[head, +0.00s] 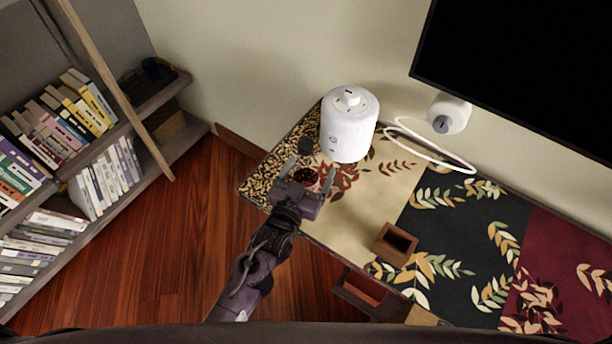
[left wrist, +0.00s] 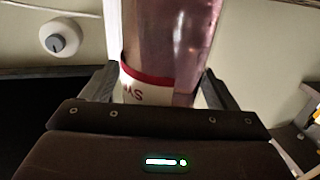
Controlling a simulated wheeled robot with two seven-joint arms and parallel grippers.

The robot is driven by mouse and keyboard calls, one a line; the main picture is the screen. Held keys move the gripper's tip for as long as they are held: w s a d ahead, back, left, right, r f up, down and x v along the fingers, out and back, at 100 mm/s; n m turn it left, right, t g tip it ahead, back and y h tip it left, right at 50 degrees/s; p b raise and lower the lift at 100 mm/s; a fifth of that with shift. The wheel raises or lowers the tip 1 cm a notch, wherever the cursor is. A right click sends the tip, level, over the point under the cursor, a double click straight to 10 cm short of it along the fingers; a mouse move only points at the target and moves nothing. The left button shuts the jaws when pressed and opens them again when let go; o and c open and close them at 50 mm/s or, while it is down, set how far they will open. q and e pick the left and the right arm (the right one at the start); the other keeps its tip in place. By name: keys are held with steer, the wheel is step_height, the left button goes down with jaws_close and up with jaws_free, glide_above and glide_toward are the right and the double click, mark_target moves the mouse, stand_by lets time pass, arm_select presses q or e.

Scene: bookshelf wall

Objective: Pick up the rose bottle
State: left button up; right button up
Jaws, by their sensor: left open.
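The rose bottle (left wrist: 170,40) shows in the left wrist view as a clear pink body with a white label and a red band. It stands between the two fingers of my left gripper (left wrist: 158,84), which are spread apart on either side of it. In the head view, my left gripper (head: 309,172) is over the left end of the patterned tabletop, fingers open around the bottle (head: 307,178), whose lower part looks dark red. I cannot tell whether either finger touches the bottle. Its top is cut off in the wrist view. My right gripper is not in view.
A white cylindrical appliance (head: 347,133) stands close behind and right of my left gripper. A white round device (head: 449,114) with a looped cable is farther right. A brown open box (head: 395,244) sits near the front edge. Bookshelves (head: 75,150) stand at left; the right tabletop (head: 470,240) is clear.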

arm_select(q)
steer(key=c, duration=1.4)
steer(key=shift+r, duration=0.1)
